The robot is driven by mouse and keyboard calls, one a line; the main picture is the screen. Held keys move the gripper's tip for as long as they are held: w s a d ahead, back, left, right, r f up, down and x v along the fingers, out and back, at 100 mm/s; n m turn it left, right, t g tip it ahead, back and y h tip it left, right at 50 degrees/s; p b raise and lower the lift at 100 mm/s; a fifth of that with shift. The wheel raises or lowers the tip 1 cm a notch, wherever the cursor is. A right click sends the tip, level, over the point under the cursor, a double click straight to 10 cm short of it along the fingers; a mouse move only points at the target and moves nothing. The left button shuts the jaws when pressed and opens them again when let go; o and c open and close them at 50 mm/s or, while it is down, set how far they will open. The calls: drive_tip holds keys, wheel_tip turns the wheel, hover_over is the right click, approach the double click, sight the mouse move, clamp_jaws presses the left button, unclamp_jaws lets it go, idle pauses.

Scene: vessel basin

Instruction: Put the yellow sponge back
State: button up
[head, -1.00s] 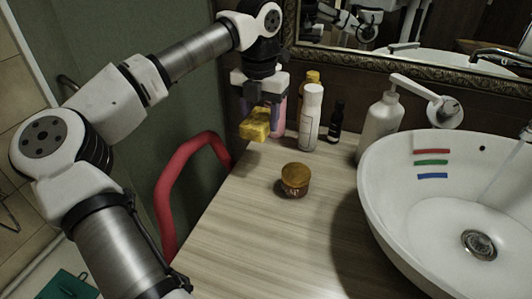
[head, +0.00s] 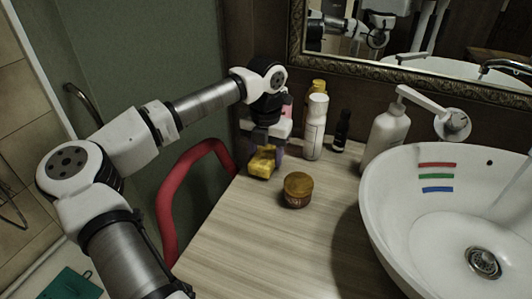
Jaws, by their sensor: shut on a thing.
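The yellow sponge (head: 262,163) is in my gripper (head: 264,150), low at the back left of the wooden counter (head: 250,235). My gripper points down and is shut on the sponge. The sponge is at or just above the counter near its left edge; I cannot tell whether it touches. The upper part of the sponge is hidden by the fingers.
A brown-lidded jar (head: 298,189) stands just right of the sponge. Behind are a white bottle (head: 315,127), a small dark bottle (head: 341,131) and a pump dispenser (head: 385,133). A white basin (head: 385,215) fills the right. A red rail (head: 168,200) curves at the left.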

sight(266, 153)
drive_tip(key=shift+f, duration=0.3)
drive_tip(key=o, duration=1)
drive_tip(key=shift+c, duration=0.2)
wheel_tip(266, 153, up, 12)
drive_tip(key=b, duration=0.1)
drive_tip(key=shift+r, duration=0.2)
